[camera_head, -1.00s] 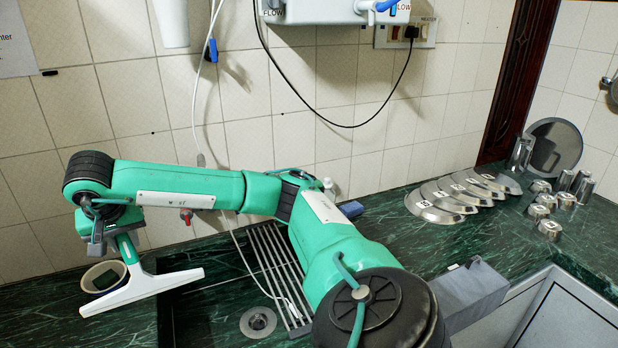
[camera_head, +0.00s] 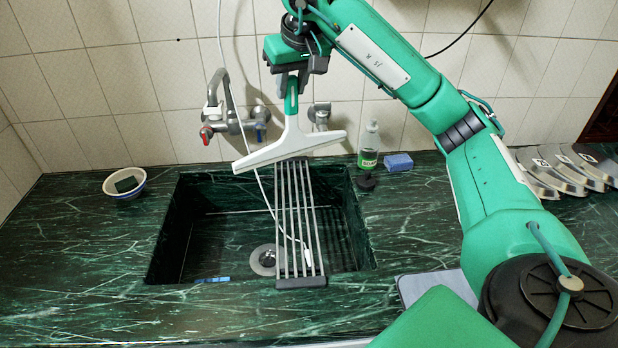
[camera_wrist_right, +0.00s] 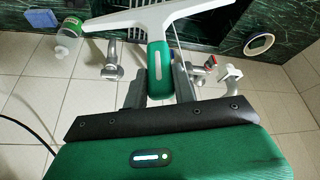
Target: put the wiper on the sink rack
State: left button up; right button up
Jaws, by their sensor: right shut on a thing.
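The wiper (camera_head: 291,143) has a white T-shaped head and a green handle. My right gripper (camera_head: 291,82) is shut on its handle and holds it head-down. In the head view the wiper's head overlaps the far end of the sink rack (camera_head: 296,215); whether they touch cannot be told. The rack is a set of grey bars lying front to back across the sink (camera_head: 225,240). In the right wrist view the wiper's green handle (camera_wrist_right: 158,71) sits between the fingers of the right gripper (camera_wrist_right: 158,92). My left gripper is not in view.
A tap (camera_head: 235,120) stands behind the sink. A soap bottle (camera_head: 369,146) and a blue sponge (camera_head: 398,162) are right of it. A bowl (camera_head: 125,184) is at the left. A white cable hangs across the rack. Metal lids (camera_head: 560,170) lie at the right.

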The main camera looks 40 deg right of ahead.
aim_at(294, 147)
notch_tip(294, 147, down, 14)
jog(key=shift+f, duration=0.65)
notch_tip(294, 147, down, 3)
jog(key=shift+r+p, duration=0.1)
jog(key=shift+p, duration=0.2)
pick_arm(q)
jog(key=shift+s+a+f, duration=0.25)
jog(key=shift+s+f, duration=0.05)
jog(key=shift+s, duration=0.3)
pick_arm(e)
jog(key=shift+f, duration=0.35)
